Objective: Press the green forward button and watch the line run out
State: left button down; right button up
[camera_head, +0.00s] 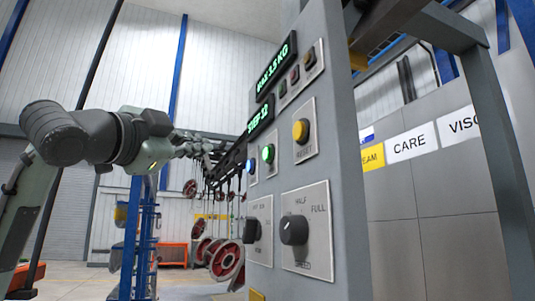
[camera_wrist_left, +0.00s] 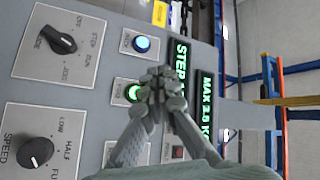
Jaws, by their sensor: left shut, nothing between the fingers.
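The control panel (camera_head: 335,180) stands upright in front of me. Its green button (camera_head: 268,153) is lit and sits beside the lit blue button (camera_head: 250,166). My left gripper (camera_head: 224,147) comes in from the left with its fingers toward the button face. In the left wrist view the shut, empty fingertips (camera_wrist_left: 161,80) lie over the edge of the green button (camera_wrist_left: 133,92) and hide part of it. I cannot tell whether they touch it. The hanging line of red-hubbed parts (camera_head: 226,260) shows behind the panel's left edge. My right gripper is not in view.
An amber reset button (camera_head: 300,130), a speed knob (camera_head: 293,231) and a mode knob (camera_head: 251,230) share the panel, with green displays (camera_head: 262,117) above. A blue rack (camera_head: 140,240) stands at left. Grey posts (camera_head: 490,130) frame the right.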

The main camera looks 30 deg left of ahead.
aim_at(267, 154)
pick_arm(q)
jog(key=w+d+p, duration=0.2)
jog(key=w+d, duration=0.3)
jog(key=w, duration=0.1)
jog(key=shift+w+d+p, duration=0.35)
jog(key=shift+d, duration=0.05)
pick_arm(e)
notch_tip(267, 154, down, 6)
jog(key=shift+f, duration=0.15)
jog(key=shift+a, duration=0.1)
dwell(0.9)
pick_arm(q)
jog(key=shift+w+d+p, duration=0.3)
jog(key=shift+w, duration=0.05)
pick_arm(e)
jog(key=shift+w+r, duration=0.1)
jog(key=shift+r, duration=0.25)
